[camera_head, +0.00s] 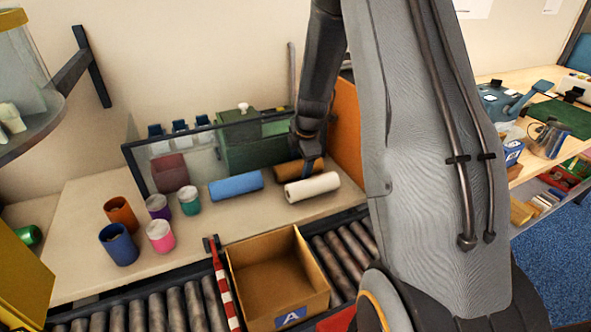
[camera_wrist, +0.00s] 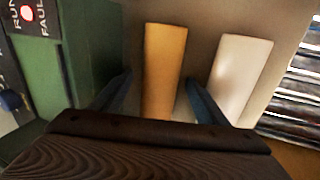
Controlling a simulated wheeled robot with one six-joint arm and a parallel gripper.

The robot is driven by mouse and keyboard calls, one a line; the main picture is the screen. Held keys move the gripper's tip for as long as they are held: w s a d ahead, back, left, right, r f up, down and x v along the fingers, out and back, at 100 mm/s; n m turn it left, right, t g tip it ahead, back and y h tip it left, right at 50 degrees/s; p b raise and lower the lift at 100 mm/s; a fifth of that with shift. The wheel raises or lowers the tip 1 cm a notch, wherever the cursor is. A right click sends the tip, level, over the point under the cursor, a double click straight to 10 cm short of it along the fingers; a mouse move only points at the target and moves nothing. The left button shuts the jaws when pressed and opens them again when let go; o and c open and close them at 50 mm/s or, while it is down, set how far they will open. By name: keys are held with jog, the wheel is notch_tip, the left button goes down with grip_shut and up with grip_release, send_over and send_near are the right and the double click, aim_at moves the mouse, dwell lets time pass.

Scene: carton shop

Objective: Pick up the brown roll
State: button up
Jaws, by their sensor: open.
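The brown roll (camera_head: 291,171) lies on the bench at the back, partly hidden by my gripper in the head view. In the wrist view the brown roll (camera_wrist: 163,70) lies between my two fingers, its near end cut off by my gripper's body. My gripper (camera_wrist: 158,95) is open, one finger on each side of the roll; I cannot tell if they touch it. In the head view my gripper (camera_head: 309,163) points down at the roll. A white roll (camera_head: 312,187) lies just in front of it; in the wrist view the white roll (camera_wrist: 238,75) is close beside the right finger.
A green machine (camera_head: 240,148) stands close behind and left. A blue roll (camera_head: 236,185) lies left of the brown one. Several cups, including a dark blue one (camera_head: 119,245), stand farther left. An open carton (camera_head: 247,262) sits on the roller conveyor (camera_head: 345,250) in front.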

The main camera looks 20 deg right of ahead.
jog(key=c, duration=1.3)
jog(key=shift+r, duration=0.1)
